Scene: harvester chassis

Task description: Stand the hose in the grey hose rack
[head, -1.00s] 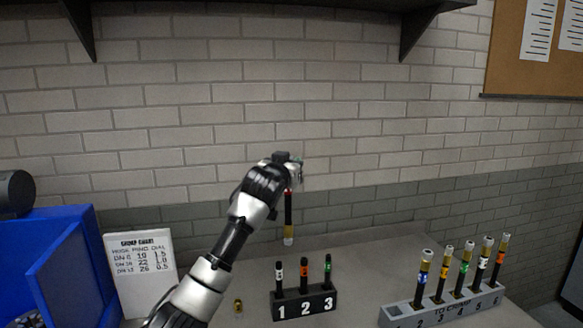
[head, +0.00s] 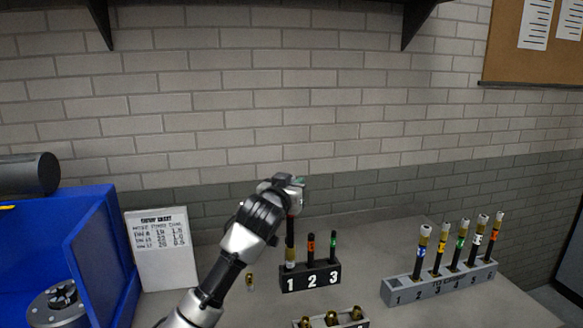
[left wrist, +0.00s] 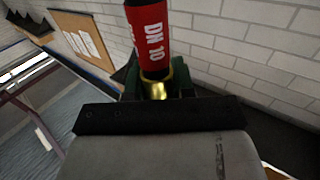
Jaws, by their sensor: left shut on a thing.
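My left gripper (head: 290,183) is shut on a slim dark hose (head: 290,228) and holds it upright by its upper part. The hose's pale brass lower end overlaps slot 1 of the black rack in the head view; I cannot tell whether they touch. In the left wrist view the hose (left wrist: 150,40) shows a red band lettered "DN 10" and a brass collar between the fingers. The grey hose rack (head: 408,291) stands at the right, with several upright banded hoses. Its leftmost place, by the 1, looks empty. My right gripper is not in view.
The black rack (head: 297,283) marked 1, 2, 3 holds upright pins. A tray of brass fittings (head: 352,323) is at the front. A brass piece (head: 250,281) lies left of the rack. A chart (head: 161,250) and blue bin (head: 92,255) stand at left. Table between racks is clear.

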